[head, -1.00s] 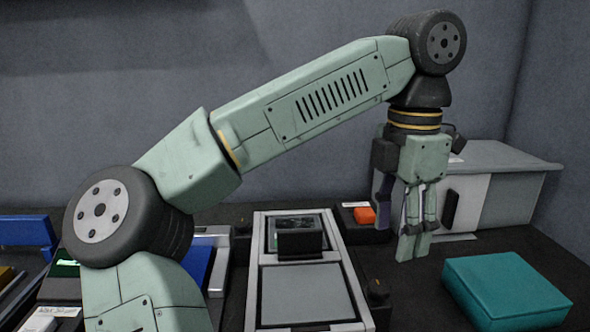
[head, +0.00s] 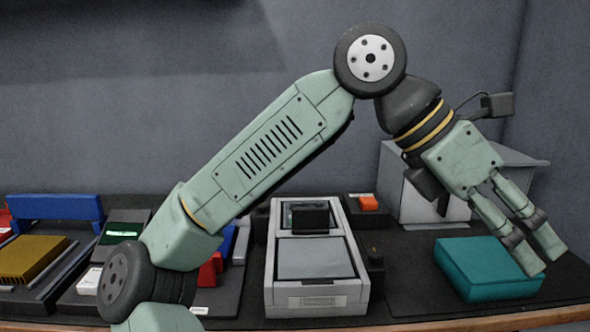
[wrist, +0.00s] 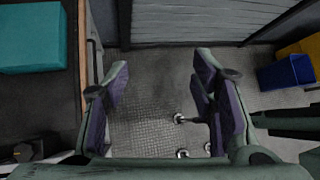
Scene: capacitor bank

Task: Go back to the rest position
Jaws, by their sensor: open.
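My gripper (head: 540,262) is at the right in the head view, tilted down and to the right. Its fingers pass in front of the teal block (head: 478,268) on the bench. In the wrist view my gripper (wrist: 160,85) has its two fingers well apart, with nothing between them. Below them is a grey textured floor (wrist: 150,130). The teal block also shows at the upper left of the wrist view (wrist: 30,38), beside the bench edge.
A grey box (head: 425,205) stands behind my gripper. A blue bin (wrist: 286,75) is on the floor at the right of the wrist view. Blue and gold parts (head: 30,260) lie at the left.

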